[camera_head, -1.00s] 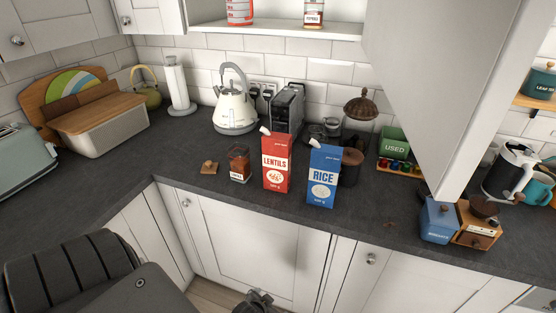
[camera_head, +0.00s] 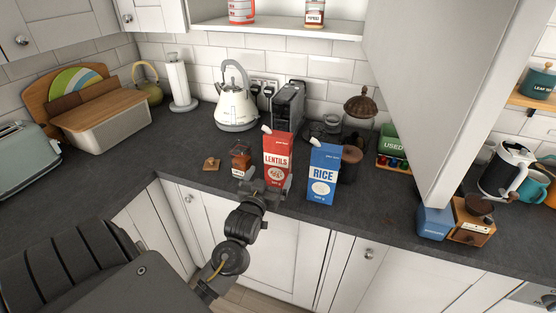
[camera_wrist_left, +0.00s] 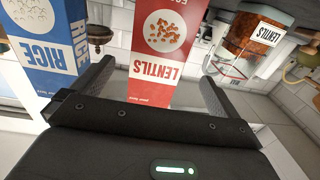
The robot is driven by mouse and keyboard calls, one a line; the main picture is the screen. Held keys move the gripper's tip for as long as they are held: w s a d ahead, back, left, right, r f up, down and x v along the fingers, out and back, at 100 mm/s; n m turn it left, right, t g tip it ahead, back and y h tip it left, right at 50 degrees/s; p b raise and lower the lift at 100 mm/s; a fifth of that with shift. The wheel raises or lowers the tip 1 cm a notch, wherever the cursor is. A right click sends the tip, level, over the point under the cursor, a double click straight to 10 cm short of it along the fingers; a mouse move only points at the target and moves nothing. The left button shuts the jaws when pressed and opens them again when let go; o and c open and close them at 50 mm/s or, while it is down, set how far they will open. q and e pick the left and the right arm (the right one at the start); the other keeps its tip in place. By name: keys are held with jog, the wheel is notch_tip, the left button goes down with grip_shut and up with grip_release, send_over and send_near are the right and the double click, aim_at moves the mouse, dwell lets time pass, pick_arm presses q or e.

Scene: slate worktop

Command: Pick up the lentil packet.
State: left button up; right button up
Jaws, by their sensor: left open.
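The red lentil packet (camera_head: 277,158) stands upright on the dark worktop in the head view, left of the blue rice packet (camera_head: 322,174). My left gripper (camera_head: 265,190) is open at the packet's lower front. In the left wrist view, which is upside down, the lentil packet (camera_wrist_left: 157,50) shows between the two spread fingers of the left gripper (camera_wrist_left: 157,85). I see gaps between the packet and the fingers. The rice packet (camera_wrist_left: 45,45) is outside the left-hand finger in that view. My right gripper is not in view.
A small jar of lentils (camera_head: 240,158) stands close to the left of the packet, and it also shows in the wrist view (camera_wrist_left: 258,42). A kettle (camera_head: 236,108) and toaster (camera_head: 288,104) stand behind. Worktop left of the jar is mostly clear.

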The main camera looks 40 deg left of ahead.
aim_at(276, 164)
pick_arm(q)
jog(key=x, duration=0.3)
jog(key=shift+w+f, duration=0.1)
jog(key=shift+w, duration=0.05)
jog(key=p+x, duration=0.2)
jog(key=x, duration=0.2)
jog(key=shift+w+p, duration=0.3)
jog(key=shift+w+a, duration=0.1)
jog(key=shift+w, duration=0.2)
jog(key=shift+s, duration=0.1)
jog(key=c, duration=1.3)
jog(key=shift+r, duration=0.2)
